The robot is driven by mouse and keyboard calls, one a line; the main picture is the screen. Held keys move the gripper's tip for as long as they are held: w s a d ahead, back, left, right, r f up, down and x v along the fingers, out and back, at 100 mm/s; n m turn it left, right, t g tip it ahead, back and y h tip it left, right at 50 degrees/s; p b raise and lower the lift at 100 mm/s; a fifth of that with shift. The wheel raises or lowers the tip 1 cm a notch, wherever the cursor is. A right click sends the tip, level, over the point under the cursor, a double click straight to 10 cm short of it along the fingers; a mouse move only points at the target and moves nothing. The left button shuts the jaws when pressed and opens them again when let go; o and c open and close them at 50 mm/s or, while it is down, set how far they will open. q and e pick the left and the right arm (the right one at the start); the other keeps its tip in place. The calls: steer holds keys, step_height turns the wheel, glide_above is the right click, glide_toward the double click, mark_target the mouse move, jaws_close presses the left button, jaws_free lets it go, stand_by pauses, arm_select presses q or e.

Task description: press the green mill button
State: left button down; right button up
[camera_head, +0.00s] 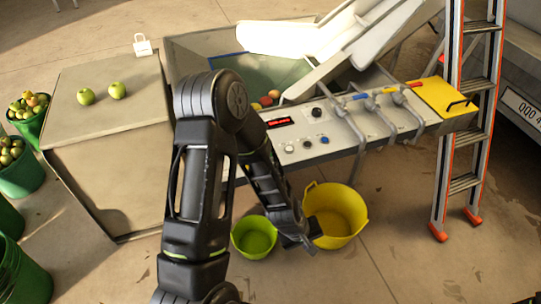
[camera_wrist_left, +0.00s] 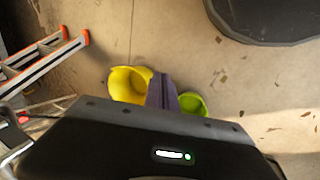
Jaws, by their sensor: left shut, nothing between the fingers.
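The mill's control panel (camera_head: 310,138) is a pale sloping plate with a red display (camera_head: 280,122) and several small knobs and buttons. One button (camera_head: 324,140) looks blue, others look pale or dark. I cannot make out a clearly green button; my left arm covers the panel's left end. My left gripper (camera_head: 298,241) hangs below and in front of the panel, apart from it, over the floor by the buckets. In the left wrist view my left gripper (camera_wrist_left: 162,92) is shut and empty, pointing at the floor. My right gripper is not in view.
A yellow bucket (camera_head: 350,213) and a green bucket (camera_head: 254,238) stand on the floor below the panel. Pipes with valves (camera_head: 399,99) run down the panel's right side. A ladder (camera_head: 468,125) stands at right. A bench (camera_head: 75,115) with two apples is at left.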

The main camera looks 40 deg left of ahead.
arm_select(q)
steer(key=w+a+r+n+t+y+b, duration=0.1)
steer(key=w+a+r+n, duration=0.35)
steer(key=a, duration=0.25)
steer(key=w+a+r+n+t+b, duration=0.1)
steer(key=w+a+r+n+t, duration=0.1)
steer(key=w+a+r+n, duration=0.35)
steer(key=w+a+r+n+t+y, duration=0.1)
steer(key=w+a+r+n+t, duration=0.2)
steer(key=a+r, duration=0.9)
step_height(320, 180, up, 2)
steer(key=w+n, duration=0.1)
steer(key=n, duration=0.2)
steer(key=shift+w+a+n+y+b, duration=0.15)
steer(key=shift+a+n+y+b, duration=0.2)
steer(key=shift+n+y+b, duration=0.05)
steer(key=shift+f, duration=0.15)
step_height(320, 180, down, 9)
steer(key=b, duration=0.8)
steer(key=shift+b, duration=0.35)
steer(key=shift+f+b, duration=0.25)
steer(key=shift+b, duration=0.15)
